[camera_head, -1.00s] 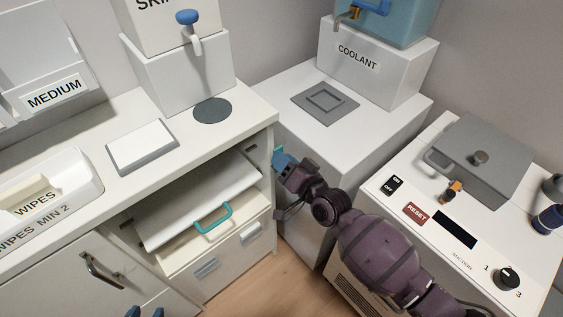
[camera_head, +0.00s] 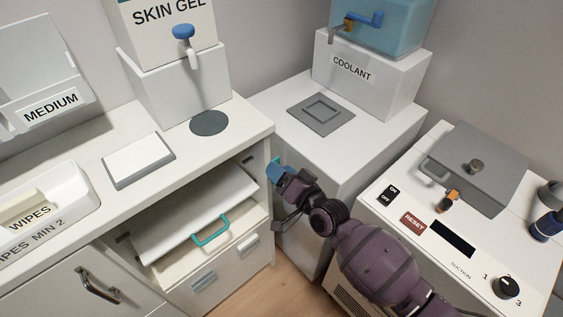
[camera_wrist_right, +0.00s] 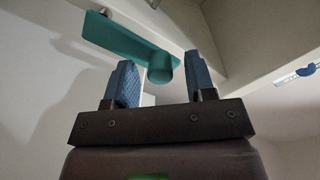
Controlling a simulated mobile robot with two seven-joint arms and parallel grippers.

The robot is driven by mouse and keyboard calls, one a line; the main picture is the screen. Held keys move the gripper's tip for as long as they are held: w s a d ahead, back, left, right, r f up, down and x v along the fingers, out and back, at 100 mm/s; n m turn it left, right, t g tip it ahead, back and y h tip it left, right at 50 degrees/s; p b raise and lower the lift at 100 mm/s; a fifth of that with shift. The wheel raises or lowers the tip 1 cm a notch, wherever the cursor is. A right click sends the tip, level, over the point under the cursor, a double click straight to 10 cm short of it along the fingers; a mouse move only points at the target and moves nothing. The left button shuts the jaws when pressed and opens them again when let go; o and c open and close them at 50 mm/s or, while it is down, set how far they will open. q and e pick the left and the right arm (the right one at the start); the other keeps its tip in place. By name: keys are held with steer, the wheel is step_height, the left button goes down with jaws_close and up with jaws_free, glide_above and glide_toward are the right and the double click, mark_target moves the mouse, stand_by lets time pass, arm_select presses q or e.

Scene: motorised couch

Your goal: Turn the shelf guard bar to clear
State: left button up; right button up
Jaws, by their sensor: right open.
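The shelf guard bar shows in the right wrist view as a flat teal bar (camera_wrist_right: 128,42) with a round teal knob (camera_wrist_right: 160,68) at one end. In the head view only a small teal bit shows at the cabinet's right post, mostly hidden by my gripper. My right gripper (camera_head: 274,170) is at that post. Its two blue fingers (camera_wrist_right: 162,75) are apart in the wrist view, and the knob appears between and beyond them. I cannot tell whether they touch it. My left gripper is not in view.
The open cabinet shelf holds a tilted white board (camera_head: 190,212) and a teal handle (camera_head: 211,230). A coolant dispenser (camera_head: 362,85) stands on the white cabinet behind my gripper. A control console (camera_head: 435,222) is at the right. Wood floor shows in front.

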step_height(320, 180, up, 7)
steer(key=shift+r+p, duration=0.1)
steer(key=shift+p, duration=1.15)
arm_select(q)
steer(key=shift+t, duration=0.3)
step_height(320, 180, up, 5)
steer(key=p, duration=0.3)
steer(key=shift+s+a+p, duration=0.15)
steer(key=shift+p, duration=0.25)
arm_select(e)
step_height(320, 180, up, 13)
